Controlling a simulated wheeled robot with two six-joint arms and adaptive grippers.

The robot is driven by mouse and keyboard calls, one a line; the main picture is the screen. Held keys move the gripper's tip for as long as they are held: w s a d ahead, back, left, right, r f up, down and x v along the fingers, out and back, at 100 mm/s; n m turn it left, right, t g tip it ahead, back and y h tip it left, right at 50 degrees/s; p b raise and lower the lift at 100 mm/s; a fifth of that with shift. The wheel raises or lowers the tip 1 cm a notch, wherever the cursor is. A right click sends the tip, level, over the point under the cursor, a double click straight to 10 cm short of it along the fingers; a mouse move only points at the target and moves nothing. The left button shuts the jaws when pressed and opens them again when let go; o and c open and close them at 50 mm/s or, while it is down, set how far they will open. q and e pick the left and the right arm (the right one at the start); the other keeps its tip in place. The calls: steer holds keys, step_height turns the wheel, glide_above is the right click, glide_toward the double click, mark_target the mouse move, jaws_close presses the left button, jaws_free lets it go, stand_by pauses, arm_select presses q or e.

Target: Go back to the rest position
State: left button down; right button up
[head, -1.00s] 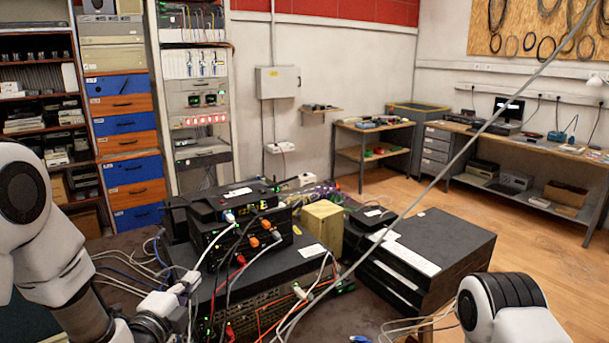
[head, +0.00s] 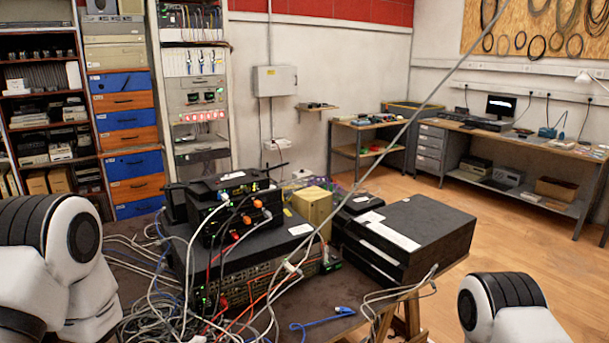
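In the head view, white and black links of my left arm fill the lower left corner, and a white and black joint of my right arm shows at the lower right. Neither gripper is in view, so I cannot see whether either holds anything. The table (head: 345,325) in front of me carries a stack of black network devices (head: 235,215) with many cables plugged in. A black box pile (head: 415,240) stands on its right side, and a yellowish block (head: 312,207) stands between them.
Tangled grey cables (head: 150,318) lie at the table's front left, close to my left arm. A blue cable (head: 335,311) lies at the front edge. A rack (head: 197,95) and blue and orange drawers (head: 130,140) stand behind. The wooden floor (head: 510,240) at right is open.

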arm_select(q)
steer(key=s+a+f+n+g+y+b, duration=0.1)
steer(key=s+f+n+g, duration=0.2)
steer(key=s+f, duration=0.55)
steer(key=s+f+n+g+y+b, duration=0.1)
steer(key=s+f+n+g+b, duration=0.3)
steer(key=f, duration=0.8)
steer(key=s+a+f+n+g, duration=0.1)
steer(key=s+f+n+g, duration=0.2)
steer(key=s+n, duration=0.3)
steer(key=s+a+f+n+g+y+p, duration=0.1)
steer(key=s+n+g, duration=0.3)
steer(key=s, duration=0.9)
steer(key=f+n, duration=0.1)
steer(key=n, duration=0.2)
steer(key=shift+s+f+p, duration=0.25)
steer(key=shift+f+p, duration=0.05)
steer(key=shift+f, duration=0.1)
